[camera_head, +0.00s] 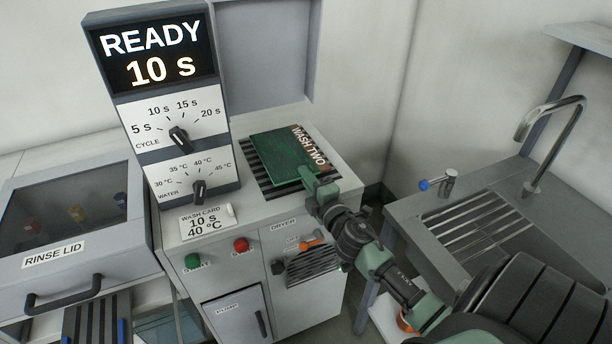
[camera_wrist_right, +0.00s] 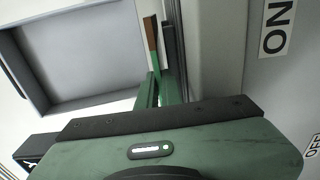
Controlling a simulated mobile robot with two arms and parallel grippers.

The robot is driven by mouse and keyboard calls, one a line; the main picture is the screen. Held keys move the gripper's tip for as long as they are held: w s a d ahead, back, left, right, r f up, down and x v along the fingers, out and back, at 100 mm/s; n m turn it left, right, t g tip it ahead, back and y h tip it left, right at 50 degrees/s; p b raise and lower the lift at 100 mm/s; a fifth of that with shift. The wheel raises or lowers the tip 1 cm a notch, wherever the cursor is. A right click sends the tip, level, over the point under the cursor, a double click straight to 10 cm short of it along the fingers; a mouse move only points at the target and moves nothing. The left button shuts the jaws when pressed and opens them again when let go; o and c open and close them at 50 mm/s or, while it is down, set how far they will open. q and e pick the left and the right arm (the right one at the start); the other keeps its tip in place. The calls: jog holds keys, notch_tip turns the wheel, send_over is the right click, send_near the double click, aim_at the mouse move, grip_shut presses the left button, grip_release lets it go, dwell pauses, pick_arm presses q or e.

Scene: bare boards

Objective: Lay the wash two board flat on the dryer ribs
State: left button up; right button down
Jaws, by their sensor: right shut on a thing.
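The wash two board (camera_head: 283,158) is a thin green board with a brown strip lettered WASH TWO along its right side. In the head view it is over the black dryer ribs (camera_head: 252,174) on top of the white cabinet and looks about level. I cannot tell whether its whole underside touches the ribs. My right gripper (camera_head: 310,178) is shut on the board's near right corner. In the right wrist view the board (camera_wrist_right: 151,35) shows nearly edge-on beyond the fingers (camera_wrist_right: 160,90). My left gripper is not in view.
A control column (camera_head: 168,130) reading READY 10 s stands left of the ribs, and a grey upright panel (camera_head: 262,55) behind them. A wash card (camera_head: 205,222) lies in front. A sink (camera_head: 490,225) with a tap is at the right, a rinse lid (camera_head: 75,215) at the left.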

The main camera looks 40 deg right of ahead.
jog(key=shift+f+b, duration=0.4)
jog(key=shift+f, duration=0.05)
dwell(0.4)
jog(key=c, duration=1.6)
grip_release()
jog(key=shift+r, duration=0.1)
jog(key=shift+o, duration=0.4)
jog(key=shift+s, duration=0.1)
jog(key=shift+f, duration=0.25)
jog(key=c, duration=0.4)
